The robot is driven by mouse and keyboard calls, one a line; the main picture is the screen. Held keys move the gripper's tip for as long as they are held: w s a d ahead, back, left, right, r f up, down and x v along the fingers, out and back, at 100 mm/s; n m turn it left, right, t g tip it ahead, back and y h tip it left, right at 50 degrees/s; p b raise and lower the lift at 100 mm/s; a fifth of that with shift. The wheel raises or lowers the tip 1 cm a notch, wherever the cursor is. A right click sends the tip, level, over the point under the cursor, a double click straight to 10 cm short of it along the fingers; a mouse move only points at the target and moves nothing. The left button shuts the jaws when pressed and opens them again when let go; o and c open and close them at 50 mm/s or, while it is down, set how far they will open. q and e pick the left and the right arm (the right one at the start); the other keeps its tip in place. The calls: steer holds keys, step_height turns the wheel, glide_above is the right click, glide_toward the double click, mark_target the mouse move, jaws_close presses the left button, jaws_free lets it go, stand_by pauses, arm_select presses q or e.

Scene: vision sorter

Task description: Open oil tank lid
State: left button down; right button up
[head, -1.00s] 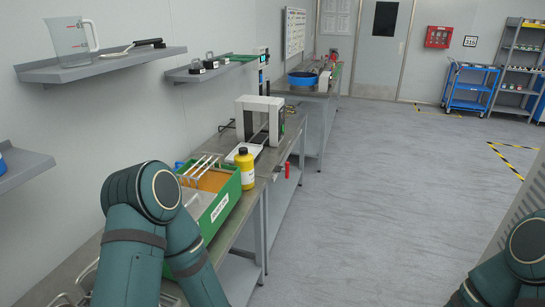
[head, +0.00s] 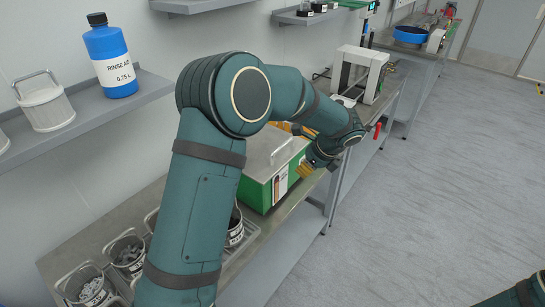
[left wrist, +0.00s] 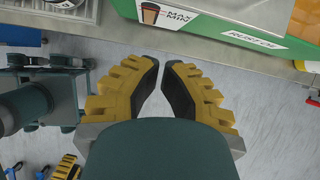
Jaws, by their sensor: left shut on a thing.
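The green oil tank (head: 253,192) stands on the metal bench, partly behind my left arm. Its grey metal lid (head: 262,157) lies flat on top, with a bar handle (head: 281,148) on it. The tank's front also shows in the left wrist view (left wrist: 200,18), with a level label on it. My left gripper (head: 306,171) hangs at the tank's front right edge, apart from the lid handle. In the left wrist view its yellow fingers (left wrist: 166,68) are close together; what they hold cannot be made out. My right arm shows at the bottom right of the head view; its fingers are not clear.
A shelf at left holds a blue rinse bottle (head: 108,58) and a white basket (head: 47,104). Several cups with parts (head: 126,257) stand on the near bench end. A white frame device (head: 360,75) is further back. Floor at right is clear.

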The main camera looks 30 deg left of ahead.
arm_select(q)
steer(key=y, duration=0.2)
glide_toward(276, 163)
steer(key=v, duration=0.3)
steer(key=shift+m, duration=0.4)
steer(key=b+x, duration=0.1)
steer(key=x, duration=0.8)
steer(key=shift+a+f, duration=0.25)
steer(key=shift+a, duration=0.05)
